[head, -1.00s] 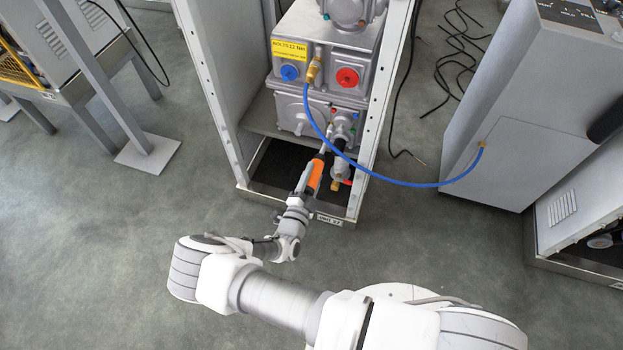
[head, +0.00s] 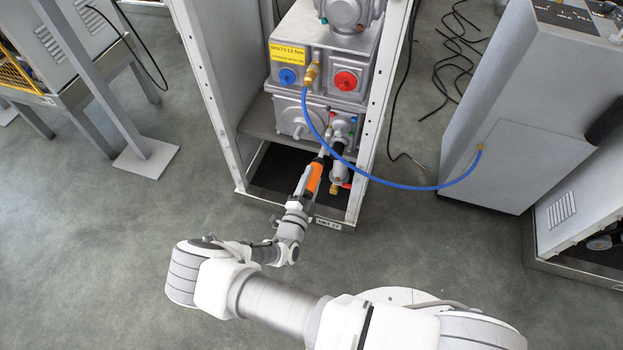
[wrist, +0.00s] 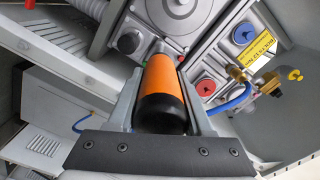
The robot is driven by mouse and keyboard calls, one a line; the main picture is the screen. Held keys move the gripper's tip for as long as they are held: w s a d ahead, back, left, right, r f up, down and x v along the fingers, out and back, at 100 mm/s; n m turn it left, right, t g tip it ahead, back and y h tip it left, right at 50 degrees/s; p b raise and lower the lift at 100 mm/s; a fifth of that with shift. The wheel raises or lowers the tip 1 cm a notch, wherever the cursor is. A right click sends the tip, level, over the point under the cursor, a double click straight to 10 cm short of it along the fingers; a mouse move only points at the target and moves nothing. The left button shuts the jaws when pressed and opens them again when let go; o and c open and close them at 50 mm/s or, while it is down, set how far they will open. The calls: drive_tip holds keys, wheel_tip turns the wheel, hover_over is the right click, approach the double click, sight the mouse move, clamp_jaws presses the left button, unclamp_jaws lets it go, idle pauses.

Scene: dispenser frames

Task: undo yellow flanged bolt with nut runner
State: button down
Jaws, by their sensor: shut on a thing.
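My gripper (head: 302,188) is shut on the nut runner (head: 314,178), an orange tool with a black end. In the wrist view the nut runner (wrist: 162,92) lies between my two fingers (wrist: 160,84), pointing away into the dispenser. In the head view its front end reaches up to the lower grey housing (head: 291,118), near the silver fittings. Whether the tool's tip touches anything cannot be told.
The dispenser's white frame posts (head: 383,105) stand either side of my gripper. A blue hose (head: 400,183) loops across the front to the grey cabinet (head: 520,110). A blue cap (head: 287,76) and red cap (head: 346,81) sit above. The floor in front is clear.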

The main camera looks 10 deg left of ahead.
drive_tip(key=shift+w+r+b, duration=0.1)
drive_tip(key=shift+w+b, duration=0.2)
drive_tip(key=shift+w, duration=0.35)
idle(0.9)
drive_tip(key=shift+s, duration=0.25)
idle(0.9)
drive_tip(key=s, duration=0.7)
drive_tip(key=shift+a, duration=0.3)
idle(0.4)
